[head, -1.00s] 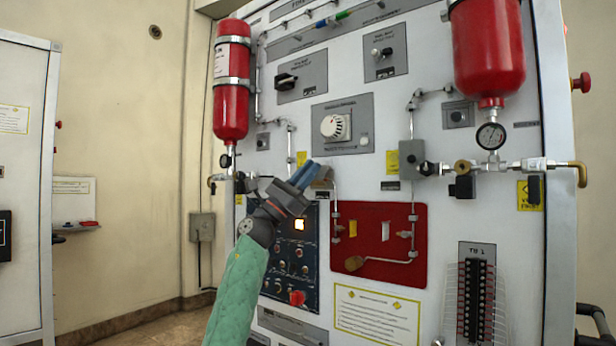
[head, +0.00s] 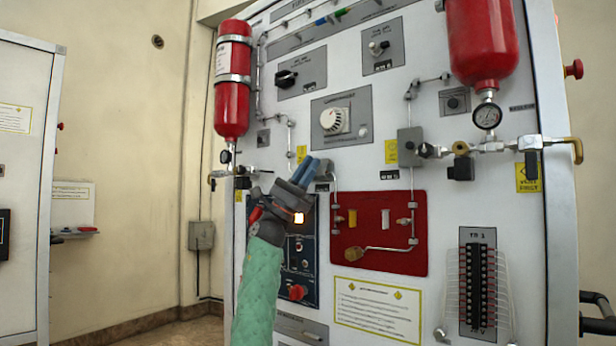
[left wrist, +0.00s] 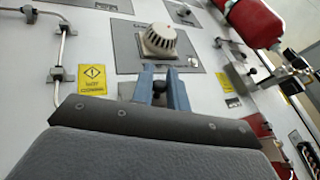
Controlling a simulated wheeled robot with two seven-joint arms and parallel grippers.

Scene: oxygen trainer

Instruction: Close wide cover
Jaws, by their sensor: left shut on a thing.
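My left gripper (head: 314,169) reaches up in front of the white panel, its blue fingers just left of a small grey fitting (head: 325,167) at the top of a thin pipe. In the left wrist view my blue fingers (left wrist: 162,88) are shut on a small dark knob (left wrist: 160,87). The gripper body hides what lies below the knob. I cannot make out for sure which part is the wide cover. The dark blue control panel (head: 309,262) with a lit square lamp (head: 298,218) is partly behind my left wrist. My right gripper is not in view.
A red plate (head: 375,262) with pipes is right of my left arm. A white dial (head: 334,120) is above the fingers. Red cylinders (head: 233,85) and (head: 482,45) with gauges stick out from the panel. Free room lies left of the panel.

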